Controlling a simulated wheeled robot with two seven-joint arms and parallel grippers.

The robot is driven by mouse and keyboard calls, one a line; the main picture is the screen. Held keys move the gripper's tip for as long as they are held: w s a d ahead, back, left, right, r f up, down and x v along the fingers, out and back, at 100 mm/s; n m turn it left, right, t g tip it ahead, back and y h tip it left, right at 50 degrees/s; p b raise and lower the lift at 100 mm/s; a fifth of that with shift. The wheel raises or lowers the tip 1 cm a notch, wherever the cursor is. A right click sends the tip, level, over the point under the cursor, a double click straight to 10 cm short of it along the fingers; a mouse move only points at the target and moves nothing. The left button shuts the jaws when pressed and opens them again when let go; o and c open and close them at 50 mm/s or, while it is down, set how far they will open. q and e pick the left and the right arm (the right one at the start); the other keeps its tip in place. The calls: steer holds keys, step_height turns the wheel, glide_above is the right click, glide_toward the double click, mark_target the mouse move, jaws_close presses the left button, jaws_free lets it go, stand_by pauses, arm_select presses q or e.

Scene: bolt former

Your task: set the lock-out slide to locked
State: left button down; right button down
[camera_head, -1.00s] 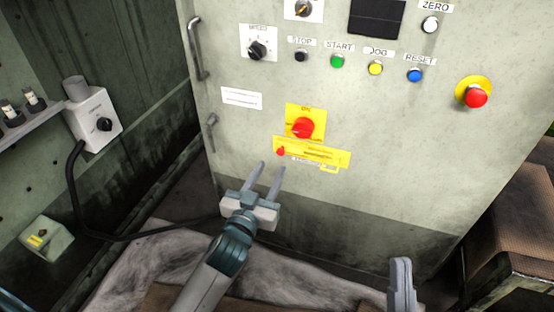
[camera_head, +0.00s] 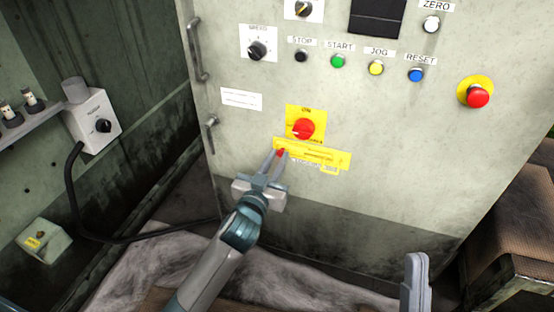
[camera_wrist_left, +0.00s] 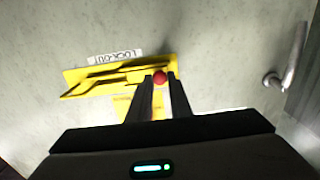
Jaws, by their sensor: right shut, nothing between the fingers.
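The lock-out slide is a yellow plate (camera_head: 322,155) on the cabinet front, below the red rotary switch (camera_head: 303,128). It has a small red knob (camera_head: 281,152) at its left end. In the left wrist view the slide (camera_wrist_left: 90,78) appears turned around, with a "LOCKED" label (camera_wrist_left: 115,56) beside it. My left gripper (camera_head: 277,154) is at the knob, its fingertips on either side. My right gripper (camera_head: 417,258) is shut and empty at the lower right, away from the panel.
Above are a row of buttons (camera_head: 338,61), a speed dial (camera_head: 257,50) and a red emergency button (camera_head: 477,96). A door handle (camera_head: 197,50) is at the cabinet's left edge. A grey box with a cable (camera_head: 95,120) stands left. The panel right of the slide is clear.

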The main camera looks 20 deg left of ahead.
mark_target(297, 152)
arm_select(q)
steer(key=d+p, duration=0.1)
steer(key=d, duration=0.2)
steer(key=shift+d, duration=0.3)
steer(key=shift+s+d, duration=0.1)
steer(key=c, duration=1.6)
jaws_free()
steer(key=shift+d, duration=0.15)
steer(key=shift+c, duration=0.2)
arm_select(e)
steer(key=shift+a+f+g, duration=0.3)
steer(key=shift+f+g, duration=0.05)
steer(key=shift+f, duration=0.15)
steer(key=shift+a+f+g, duration=0.25)
steer(key=shift+f+g, duration=0.1)
steer(key=shift+f, duration=0.15)
arm_select(q)
steer(key=shift+s, duration=0.1)
arm_select(e)
steer(key=shift+r, duration=0.1)
